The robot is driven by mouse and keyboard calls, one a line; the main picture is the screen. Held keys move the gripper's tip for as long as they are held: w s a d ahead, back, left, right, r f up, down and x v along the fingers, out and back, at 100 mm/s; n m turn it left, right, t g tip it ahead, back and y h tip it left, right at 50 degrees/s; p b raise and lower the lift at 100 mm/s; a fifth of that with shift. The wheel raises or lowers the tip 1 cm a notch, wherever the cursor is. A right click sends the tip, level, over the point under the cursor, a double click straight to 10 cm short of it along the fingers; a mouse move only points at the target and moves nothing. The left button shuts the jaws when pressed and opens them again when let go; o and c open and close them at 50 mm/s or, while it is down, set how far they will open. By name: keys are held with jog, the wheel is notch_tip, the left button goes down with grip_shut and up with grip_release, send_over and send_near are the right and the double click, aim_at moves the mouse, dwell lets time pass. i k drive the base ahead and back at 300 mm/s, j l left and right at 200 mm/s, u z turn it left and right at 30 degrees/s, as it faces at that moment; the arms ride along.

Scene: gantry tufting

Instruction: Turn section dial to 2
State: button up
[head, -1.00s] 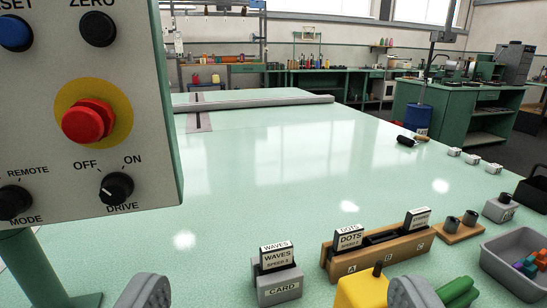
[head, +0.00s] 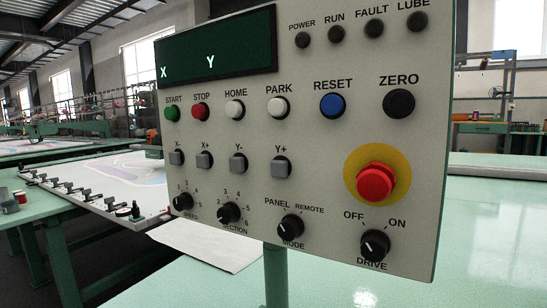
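The section dial (head: 229,214) is a small black round knob low on the grey control panel (head: 330,140), with the word SECTION under it and small numbers around it. Its white mark shows on the left side of the knob; I cannot tell for sure which number it is at. The speed dial (head: 183,201) is to its left and the mode knob (head: 291,228) to its right. My gripper is not in view, so nothing shows touching the dial.
The drive knob (head: 374,245) and a red emergency stop (head: 375,183) on a yellow disc are on the panel's right. Jog buttons sit above the dials. The panel stands on a green post (head: 275,275) over a pale green table (head: 400,290).

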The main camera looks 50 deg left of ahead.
aim_at(230, 213)
jog(key=u, duration=1.3)
jog(key=k+j+u, duration=0.3)
jog(key=u, duration=0.15)
jog(key=k+j, duration=0.05)
jog(key=k, duration=0.05)
